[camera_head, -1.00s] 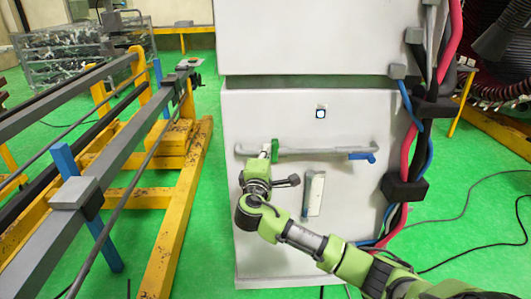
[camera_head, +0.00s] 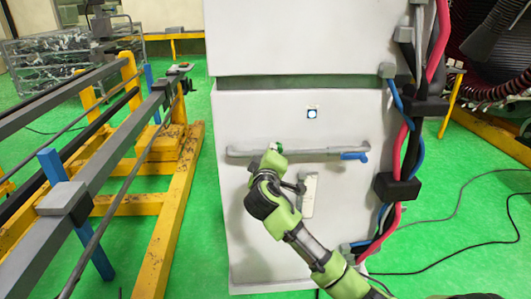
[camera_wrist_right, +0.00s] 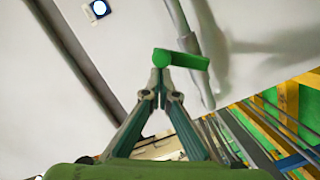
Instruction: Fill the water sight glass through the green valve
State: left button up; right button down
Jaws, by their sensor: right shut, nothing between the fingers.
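The green valve (camera_head: 278,147) is on the grey horizontal pipe on the front of the pale cabinet, partly covered by my right gripper in the head view. In the right wrist view the green valve handle (camera_wrist_right: 182,60) lies just beyond the fingertips. My right gripper (camera_wrist_right: 160,92) is shut and empty, its tips at or very near the handle's left end; I cannot tell whether they touch. In the head view my right gripper (camera_head: 270,163) is just below the valve. The sight glass (camera_head: 309,195) is a narrow pale upright strip below the pipe; its water level is unclear. My left gripper is out of view.
A blue valve handle (camera_head: 354,156) is at the pipe's right end. A white round button (camera_head: 312,113) is above the pipe. Thick red and blue cables (camera_head: 405,145) run down the cabinet's right side. A yellow and grey frame (camera_head: 170,220) stands to the left.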

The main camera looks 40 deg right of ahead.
aim_at(281, 151)
jog(key=d+m, duration=0.1)
jog(key=s+f+m, duration=0.1)
jog(key=m, duration=0.1)
jog(key=shift+s+d+y, duration=0.1)
jog(key=shift+d+y, duration=0.3)
jog(key=shift+s+d+f+m+y, duration=0.1)
jog(key=shift+d+f+m+y, duration=0.1)
jog(key=shift+m, duration=0.3)
jog(key=shift+s+d+f+m+y, duration=0.1)
jog(key=shift+d+m, duration=0.05)
jog(key=shift+m, duration=0.35)
jog(key=shift+s+d+f+m+y+p, duration=0.25)
jog(key=shift+d+f+m, duration=0.2)
jog(key=shift+m, duration=0.6)
jog(key=shift+s+d+f+m+y+p, duration=0.2)
jog(key=shift+d+f+m+y, duration=0.25)
jog(key=shift+m, duration=0.6)
jog(key=shift+a+f, duration=0.1)
jog(key=shift+f, duration=0.05)
